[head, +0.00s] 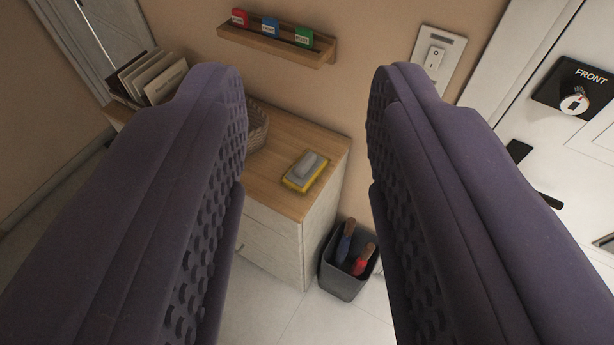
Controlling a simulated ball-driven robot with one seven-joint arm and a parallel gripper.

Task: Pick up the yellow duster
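The yellow duster (304,171) lies on the wooden top of a low cabinet (318,146), close to its right front corner. It is a small yellow block with a grey upper part and a raised grip. My gripper (306,85) is open, with its two dark purple padded fingers wide apart in the foreground. The duster shows in the gap between the fingers, well beyond them, and nothing is held. The left finger hides part of the cabinet.
A woven basket (257,128) stands left of the duster, partly hidden. Files (150,77) stand at the cabinet's far left. A wall rack (275,40) holds small coloured blocks. A dark bin (343,281) stands on the floor beside the cabinet. A white door (570,55) is at right.

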